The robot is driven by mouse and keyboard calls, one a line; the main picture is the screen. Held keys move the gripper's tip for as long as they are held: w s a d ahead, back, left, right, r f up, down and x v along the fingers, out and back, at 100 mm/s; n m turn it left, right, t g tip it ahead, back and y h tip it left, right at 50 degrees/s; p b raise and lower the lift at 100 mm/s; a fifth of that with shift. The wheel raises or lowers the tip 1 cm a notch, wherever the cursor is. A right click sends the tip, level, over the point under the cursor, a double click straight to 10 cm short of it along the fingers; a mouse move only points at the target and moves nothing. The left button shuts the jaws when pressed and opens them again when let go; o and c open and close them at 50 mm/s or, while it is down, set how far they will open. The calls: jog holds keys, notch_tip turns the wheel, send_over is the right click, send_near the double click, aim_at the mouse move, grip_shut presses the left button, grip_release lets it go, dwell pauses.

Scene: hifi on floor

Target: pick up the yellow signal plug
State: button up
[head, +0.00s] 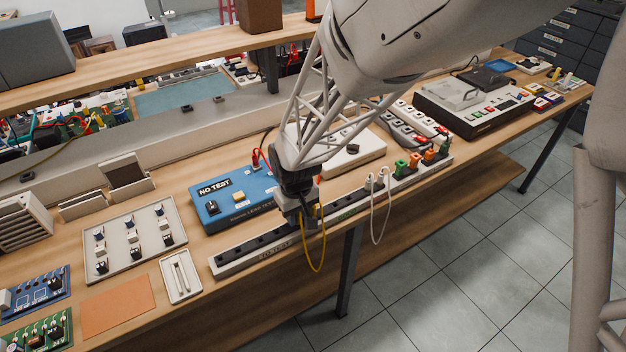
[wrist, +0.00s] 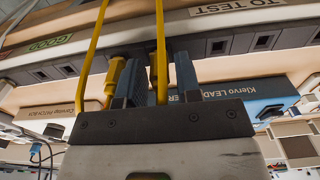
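The yellow signal plugs are on a yellow cable. In the wrist view one yellow plug (wrist: 158,72) shows between my fingers, and a second yellow plug (wrist: 114,80) is just outside the left finger. In the head view the yellow cable (head: 323,250) hangs in a loop over the table's front edge; the plugs are largely hidden by my gripper (head: 303,218). My gripper (wrist: 160,80) also shows in the wrist view, low over the socket strip, its fingers apart on either side of one plug. I see no clear contact with that plug.
The long socket strip (head: 237,261) runs along the table's front edge. The blue lead tester (head: 228,206) stands close behind my gripper. White plugs (head: 370,183) with hanging cables, then green and orange plugs (head: 414,160), sit to the right.

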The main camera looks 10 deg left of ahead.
aim_at(298, 215)
grip_shut()
jog(key=shift+r, duration=0.1)
jog(key=shift+r, duration=1.4)
jog(key=shift+s+d+r, duration=0.15)
jog(key=shift+s+r, duration=0.05)
jog(key=shift+r, duration=0.15)
jog(key=s+d+r, duration=0.1)
jog(key=s+d, duration=0.8)
jog(key=s, duration=0.3)
jog(key=shift+s+r, duration=0.15)
jog(key=shift+s, duration=0.15)
